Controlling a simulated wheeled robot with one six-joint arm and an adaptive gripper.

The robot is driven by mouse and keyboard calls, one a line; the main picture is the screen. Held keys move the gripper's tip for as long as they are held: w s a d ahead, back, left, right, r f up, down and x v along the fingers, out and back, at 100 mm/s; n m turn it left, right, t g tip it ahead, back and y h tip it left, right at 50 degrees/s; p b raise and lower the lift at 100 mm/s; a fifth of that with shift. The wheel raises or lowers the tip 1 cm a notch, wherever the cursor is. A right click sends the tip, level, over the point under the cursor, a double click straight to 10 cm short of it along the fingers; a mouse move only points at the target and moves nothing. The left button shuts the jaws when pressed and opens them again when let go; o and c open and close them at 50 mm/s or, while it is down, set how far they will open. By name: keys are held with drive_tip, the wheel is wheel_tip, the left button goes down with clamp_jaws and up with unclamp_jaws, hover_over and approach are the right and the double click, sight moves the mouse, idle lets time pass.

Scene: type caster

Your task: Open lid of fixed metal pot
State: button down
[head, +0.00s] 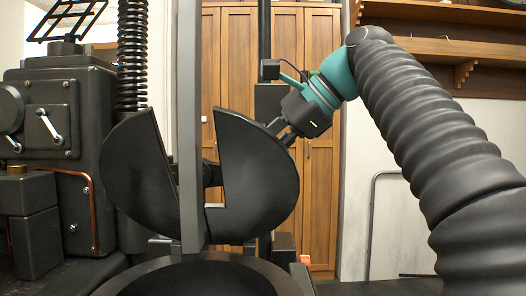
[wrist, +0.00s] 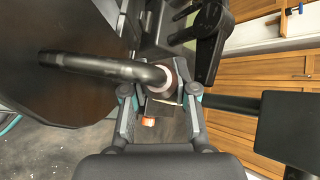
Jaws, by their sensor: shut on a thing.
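The pot's dark round lid (head: 255,180) stands steeply raised above the pot in the head view, with a wedge-shaped gap at its top. A grey upright post hides part of its middle. The black pot's round rim (head: 200,268) shows at the bottom, open under the lid. My gripper (head: 283,132) is at the lid's upper right edge. In the wrist view the lid (wrist: 55,85) fills the left side, and its bent black handle (wrist: 105,67) runs between the fingers of my gripper (wrist: 160,97). The gripper is shut on this handle, near a pale ring.
A dark machine (head: 75,140) with a coiled spring stands at the left. The grey post (head: 190,120) rises in front of the lid. Wooden cabinets (head: 235,70) stand behind. A wall shelf (head: 445,50) hangs at the upper right.

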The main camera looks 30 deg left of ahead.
drive_tip(key=c, duration=0.9)
unclamp_jaws()
drive_tip(key=shift+w+f, duration=0.1)
drive_tip(key=shift+f, duration=0.05)
drive_tip(key=shift+d+r, duration=0.45)
drive_tip(key=d, duration=0.4)
drive_tip(key=w+d, duration=0.1)
drive_tip(key=d, duration=0.3)
drive_tip(key=w+d, duration=0.1)
drive_tip(key=d, duration=0.3)
drive_tip(key=shift+a, duration=0.1)
